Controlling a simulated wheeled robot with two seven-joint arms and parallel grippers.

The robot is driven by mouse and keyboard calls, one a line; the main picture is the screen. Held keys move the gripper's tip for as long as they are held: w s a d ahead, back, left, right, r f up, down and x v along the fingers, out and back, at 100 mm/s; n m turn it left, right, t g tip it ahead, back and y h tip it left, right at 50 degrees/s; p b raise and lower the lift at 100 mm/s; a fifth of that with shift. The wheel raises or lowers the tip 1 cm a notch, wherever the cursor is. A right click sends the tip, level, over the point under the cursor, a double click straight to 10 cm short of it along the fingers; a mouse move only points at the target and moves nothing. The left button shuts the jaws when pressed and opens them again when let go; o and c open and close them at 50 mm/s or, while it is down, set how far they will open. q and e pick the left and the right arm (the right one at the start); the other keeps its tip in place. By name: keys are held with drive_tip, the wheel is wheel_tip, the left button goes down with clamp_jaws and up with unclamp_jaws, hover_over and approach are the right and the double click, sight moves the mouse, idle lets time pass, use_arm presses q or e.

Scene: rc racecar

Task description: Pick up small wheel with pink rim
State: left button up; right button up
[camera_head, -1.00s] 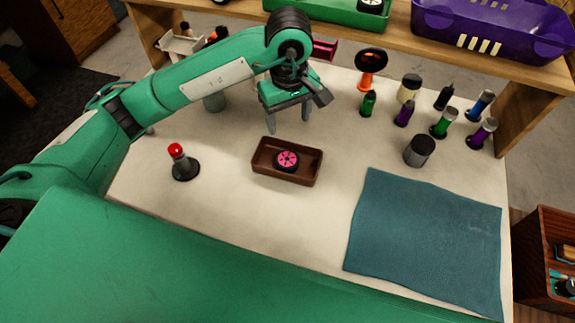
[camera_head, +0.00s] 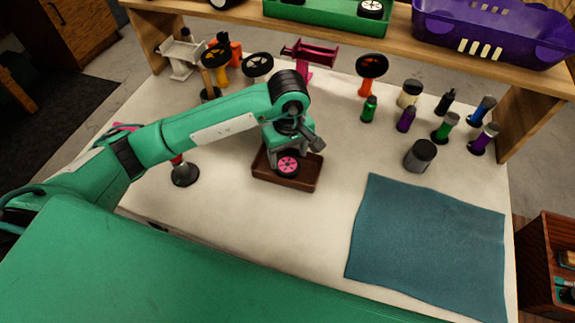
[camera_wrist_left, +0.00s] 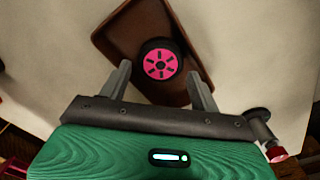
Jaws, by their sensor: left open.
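The small wheel with a pink rim (camera_head: 288,164) and black tire lies in a brown tray (camera_head: 304,184) on the white table in the head view. In the left wrist view the wheel (camera_wrist_left: 160,63) lies in the tray (camera_wrist_left: 123,33), just ahead of and between the fingers. My left gripper (camera_head: 287,163) is open over the tray. In the left wrist view its two fingertips (camera_wrist_left: 159,70) are apart on either side of the wheel's near part. My right gripper is not in view.
A red-topped black stand (camera_head: 185,175) is left of the tray, partly behind my arm. A blue cloth (camera_head: 428,245) lies at right. A dark-topped grey jar (camera_head: 420,155) and several bottles stand behind it. A wooden shelf (camera_head: 350,42) spans the back.

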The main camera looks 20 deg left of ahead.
sight(287, 165)
use_arm(q)
drive_tip(key=shift+a+f, duration=0.1)
drive_tip(key=shift+f, duration=1.95)
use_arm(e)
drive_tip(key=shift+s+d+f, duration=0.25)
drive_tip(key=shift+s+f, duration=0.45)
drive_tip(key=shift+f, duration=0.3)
use_arm(q)
drive_tip(key=c, duration=0.6)
drive_tip(key=shift+w+r, duration=0.1)
drive_tip(key=shift+r, duration=0.05)
